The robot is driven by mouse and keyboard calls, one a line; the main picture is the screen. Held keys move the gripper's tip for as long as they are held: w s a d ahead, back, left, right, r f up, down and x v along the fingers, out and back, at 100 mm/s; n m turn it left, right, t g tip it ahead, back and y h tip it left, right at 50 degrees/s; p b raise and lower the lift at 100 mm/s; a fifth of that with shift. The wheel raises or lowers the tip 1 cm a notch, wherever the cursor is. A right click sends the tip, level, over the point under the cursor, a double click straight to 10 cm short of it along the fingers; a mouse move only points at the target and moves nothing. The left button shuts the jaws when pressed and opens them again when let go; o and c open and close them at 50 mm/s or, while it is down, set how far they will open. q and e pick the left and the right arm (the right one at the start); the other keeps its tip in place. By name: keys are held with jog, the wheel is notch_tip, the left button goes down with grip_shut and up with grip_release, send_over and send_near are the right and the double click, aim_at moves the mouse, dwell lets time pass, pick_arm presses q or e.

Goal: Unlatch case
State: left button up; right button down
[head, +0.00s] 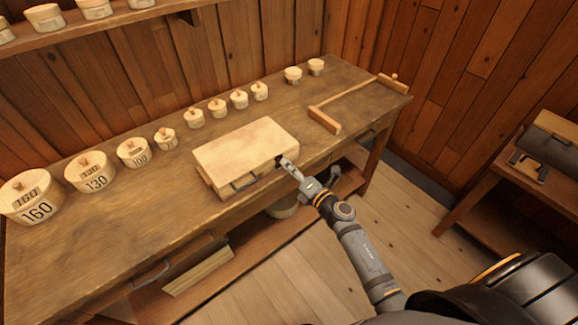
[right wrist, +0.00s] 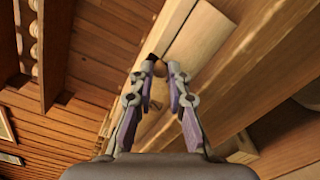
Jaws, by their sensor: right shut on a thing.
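The case (head: 243,148) is a pale wooden box lying flat on the workbench, with its lid down. A dark handle (head: 244,183) is on its front side. My right gripper (head: 284,162) is at the front right corner of the case, shut on a small dark latch, which the fingers mostly hide. In the right wrist view the fingertips (right wrist: 160,68) close around this dark latch (right wrist: 152,57) at the case's edge. Whether the latch is turned or raised cannot be told. My left gripper is not in view.
Several lidded wooden canisters (head: 90,172) stand in a row along the back of the workbench (head: 110,235). A wooden frame-like tool (head: 325,121) lies right of the case. The bench's front left is clear. A side table (head: 500,178) stands at the far right.

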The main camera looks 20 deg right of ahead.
jog(key=shift+w+d+f+m+p, duration=0.1)
jog(key=shift+d+f+m+p, duration=0.4)
jog(key=shift+m, duration=1.15)
jog(key=shift+w+f+m+p, duration=0.1)
jog(key=shift+f+m+p, duration=0.15)
jog(key=shift+m+p, duration=1)
jog(key=shift+w+d+f+m+p, duration=0.1)
jog(key=shift+d+f+m+p, duration=0.2)
jog(key=shift+m, duration=1.7)
jog(key=shift+f, duration=0.15)
jog(key=c, duration=1.3)
grip_release()
jog(key=v, duration=1.2)
